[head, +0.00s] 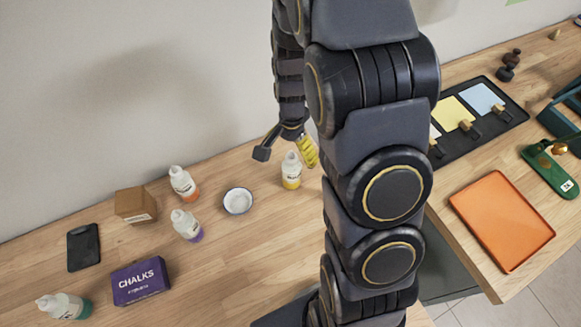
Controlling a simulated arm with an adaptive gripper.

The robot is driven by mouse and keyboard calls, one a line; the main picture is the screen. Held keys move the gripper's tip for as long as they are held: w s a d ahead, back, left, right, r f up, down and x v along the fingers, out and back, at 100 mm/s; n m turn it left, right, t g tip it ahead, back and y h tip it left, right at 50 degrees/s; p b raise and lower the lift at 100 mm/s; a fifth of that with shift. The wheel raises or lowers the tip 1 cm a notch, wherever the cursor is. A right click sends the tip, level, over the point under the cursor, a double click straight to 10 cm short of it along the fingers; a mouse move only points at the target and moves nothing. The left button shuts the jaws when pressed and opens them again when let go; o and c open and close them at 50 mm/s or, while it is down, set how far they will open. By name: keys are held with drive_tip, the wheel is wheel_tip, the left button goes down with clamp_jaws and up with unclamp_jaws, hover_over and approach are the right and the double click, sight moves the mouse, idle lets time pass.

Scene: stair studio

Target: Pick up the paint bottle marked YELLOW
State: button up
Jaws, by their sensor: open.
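A white paint bottle with a yellow band (291,172) stands upright on the wooden table, just left of my arm. Its label is too small to read. My gripper (284,154) is open, with a dark fingertip to the left of this bottle's top and a yellow-faced finger to its right. I cannot tell whether either finger touches the bottle. Similar bottles show other colours: one orange (183,184), one purple (187,226) and one teal (64,306), which lies tilted or leaning in the picture at the lower left.
A small white bowl (238,201) stands left of the yellow bottle. A cardboard box (135,205), a purple chalks box (140,281) and a black flat item (83,247) are further left. An orange tray (502,220) lies on the right. My arm hides the table's middle.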

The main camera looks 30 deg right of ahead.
sight(292, 164)
drive_tip(key=f, duration=0.4)
drive_tip(key=shift+s+a+f, duration=0.1)
drive_tip(key=shift+s+f, duration=0.1)
drive_tip(key=shift+s, duration=0.1)
drive_tip(key=shift+w+f, duration=0.1)
drive_tip(key=shift+f, duration=0.3)
drive_tip(key=c, duration=1.2)
drive_tip(key=shift+c, duration=0.2)
drive_tip(key=shift+r, duration=0.1)
